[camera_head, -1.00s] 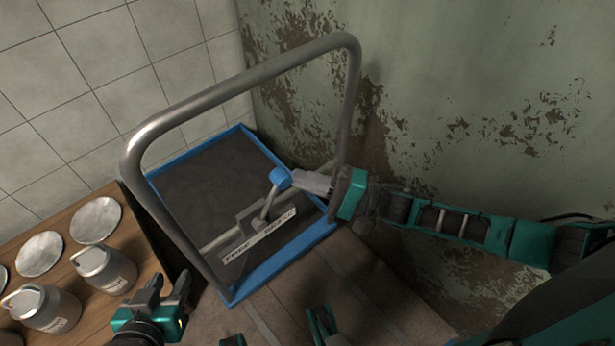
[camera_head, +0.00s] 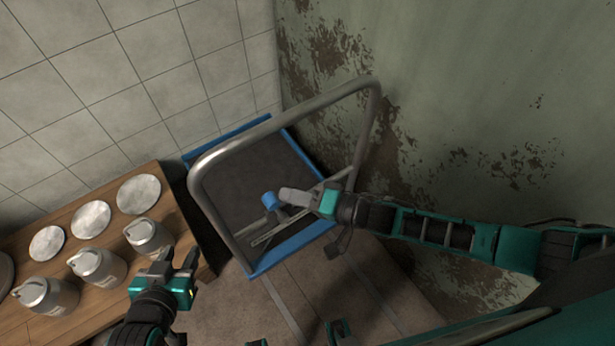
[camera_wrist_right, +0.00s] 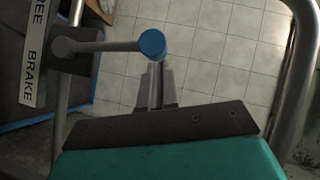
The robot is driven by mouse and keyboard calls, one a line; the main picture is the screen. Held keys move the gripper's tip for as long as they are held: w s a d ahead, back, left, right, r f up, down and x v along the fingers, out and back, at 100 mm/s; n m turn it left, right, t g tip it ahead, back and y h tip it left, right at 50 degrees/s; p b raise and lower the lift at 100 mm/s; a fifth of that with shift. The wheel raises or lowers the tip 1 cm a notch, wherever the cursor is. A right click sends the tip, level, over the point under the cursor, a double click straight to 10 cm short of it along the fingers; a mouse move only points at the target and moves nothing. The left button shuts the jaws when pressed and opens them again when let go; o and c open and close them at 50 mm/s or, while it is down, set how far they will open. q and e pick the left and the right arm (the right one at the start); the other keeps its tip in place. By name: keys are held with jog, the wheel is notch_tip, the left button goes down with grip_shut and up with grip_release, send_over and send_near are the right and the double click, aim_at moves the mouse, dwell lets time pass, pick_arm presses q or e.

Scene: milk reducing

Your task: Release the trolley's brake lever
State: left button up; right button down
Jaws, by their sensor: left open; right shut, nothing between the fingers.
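The trolley (camera_head: 256,271) has a blue-rimmed dark deck and a tall bent grey handle. Its brake lever has a blue knob (camera_head: 269,200), which also shows in the right wrist view (camera_wrist_right: 152,43). The lever's rod stands out from a pivot beside a white FREE/BRAKE plate (camera_wrist_right: 33,55). My right gripper (camera_head: 288,196) is shut and empty, reaching through the handle. Its tips are right against or very near the knob. My left gripper (camera_head: 180,256) is open and empty, near the wooden table's edge.
Several metal cans (camera_head: 97,268) and round lids (camera_head: 91,220) stand on the wooden table (camera_head: 58,195) at left. A tiled wall and a peeling green wall meet behind. Floor is free in front of the trolley.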

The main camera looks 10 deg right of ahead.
aim_at(271, 202)
jog(key=a, duration=0.1)
jog(key=s+a, duration=0.1)
jog(key=a, duration=0.1)
jog(key=shift+p, duration=0.3)
pick_arm(q)
jog(key=shift+d+r, duration=0.1)
jog(key=shift+r, duration=0.5)
pick_arm(e)
jog(key=shift+s+a+f, duration=0.15)
jog(key=shift+s+a, duration=0.15)
jog(key=shift+a, duration=0.35)
jog(key=shift+s+a+f, duration=0.15)
jog(key=shift+s+a, duration=0.1)
jog(key=shift+a, duration=0.35)
